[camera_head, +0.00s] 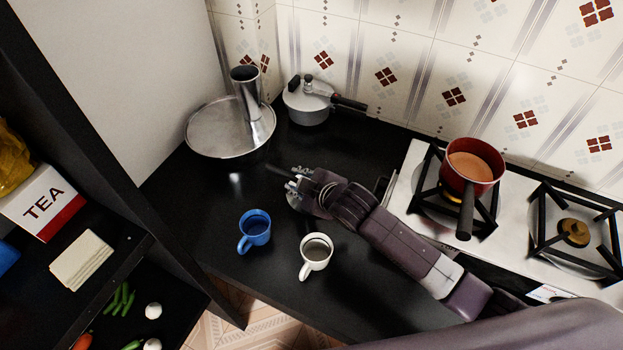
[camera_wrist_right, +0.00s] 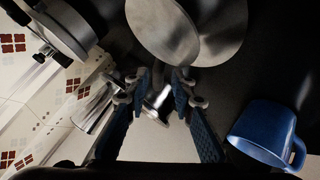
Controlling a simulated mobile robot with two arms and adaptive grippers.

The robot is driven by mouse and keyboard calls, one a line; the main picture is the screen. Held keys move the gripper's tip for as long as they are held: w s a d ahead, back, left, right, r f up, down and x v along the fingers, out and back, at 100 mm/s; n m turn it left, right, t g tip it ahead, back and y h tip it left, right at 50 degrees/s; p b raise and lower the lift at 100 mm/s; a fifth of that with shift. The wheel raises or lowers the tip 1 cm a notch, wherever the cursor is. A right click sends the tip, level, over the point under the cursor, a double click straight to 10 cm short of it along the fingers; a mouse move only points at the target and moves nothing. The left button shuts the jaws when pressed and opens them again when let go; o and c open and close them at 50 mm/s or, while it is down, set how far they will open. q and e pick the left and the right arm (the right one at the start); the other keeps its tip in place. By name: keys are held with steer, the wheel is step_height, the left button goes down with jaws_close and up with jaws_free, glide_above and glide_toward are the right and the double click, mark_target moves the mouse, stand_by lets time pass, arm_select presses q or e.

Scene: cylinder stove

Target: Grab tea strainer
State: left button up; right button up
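I cannot clearly pick out a tea strainer in either view. My right gripper (camera_head: 285,172) is over the black counter, with the steel pan beyond it at upper left and the mugs on its near side. In the wrist view the right gripper's blue fingers (camera_wrist_right: 163,82) are apart. Shiny metal pieces (camera_wrist_right: 157,104) show in the gap, but I see no finger closed on them. My left gripper is not in view.
A blue mug (camera_head: 255,229) and a white mug (camera_head: 316,254) are in front. A red saucepan (camera_head: 484,164) sits on the stove at right; shelves are at left.

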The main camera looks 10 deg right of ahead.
mark_target(287, 175)
steer(key=shift+w+a+f, duration=0.45)
steer(key=shift+w+a, duration=0.15)
steer(key=shift+w, duration=0.15)
steer(key=shift+p+x, duration=0.55)
steer(key=shift+x, duration=1.65)
steer(key=shift+w+r, duration=0.1)
jaws_close()
